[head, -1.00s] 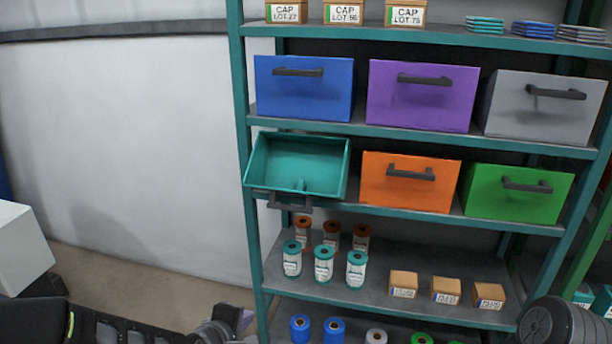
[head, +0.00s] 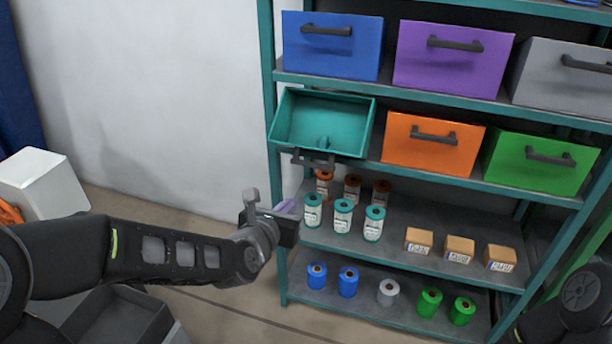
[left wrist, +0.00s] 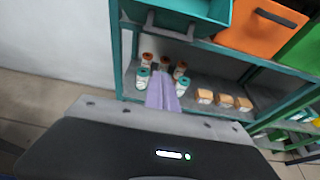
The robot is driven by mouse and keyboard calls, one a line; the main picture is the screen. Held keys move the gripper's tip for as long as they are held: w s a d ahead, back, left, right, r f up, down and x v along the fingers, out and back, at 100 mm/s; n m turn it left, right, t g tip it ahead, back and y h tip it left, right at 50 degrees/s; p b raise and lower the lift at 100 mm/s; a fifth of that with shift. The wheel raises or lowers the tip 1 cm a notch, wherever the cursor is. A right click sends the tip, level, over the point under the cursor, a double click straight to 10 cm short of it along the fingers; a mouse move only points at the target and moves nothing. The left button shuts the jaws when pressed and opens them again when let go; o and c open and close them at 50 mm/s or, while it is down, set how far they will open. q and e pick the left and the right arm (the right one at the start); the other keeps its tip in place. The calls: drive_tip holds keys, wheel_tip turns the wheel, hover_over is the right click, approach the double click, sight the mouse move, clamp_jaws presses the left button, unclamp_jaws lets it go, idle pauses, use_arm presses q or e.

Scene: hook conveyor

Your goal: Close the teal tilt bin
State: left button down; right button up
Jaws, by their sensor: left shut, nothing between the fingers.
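The teal tilt bin (head: 322,118) sits at the left of the middle shelf. It is tilted open, with its hollow inside showing and its dark handle (head: 313,161) hanging low at the front. In the left wrist view the teal bin (left wrist: 190,10) shows at the top, with its handle (left wrist: 168,30) below it. My left gripper (head: 290,207) is shut and empty, below and left of the bin handle and apart from it. Its pale purple fingers (left wrist: 163,92) point toward the shelf in the left wrist view. My right gripper is not in view.
Closed orange (head: 432,143) and green (head: 540,162) bins stand right of the teal bin. Blue (head: 331,57), purple (head: 452,68) and grey bins are above. Teal-capped canisters (head: 343,216) and small boxes (head: 459,249) fill the shelf below. A white box (head: 42,183) stands at left.

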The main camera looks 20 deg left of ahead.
use_arm(q)
drive_tip(key=w+p, duration=0.2)
drive_tip(key=w, duration=0.9)
drive_tip(key=shift+w+d, duration=0.3)
drive_tip(key=shift+d, duration=0.05)
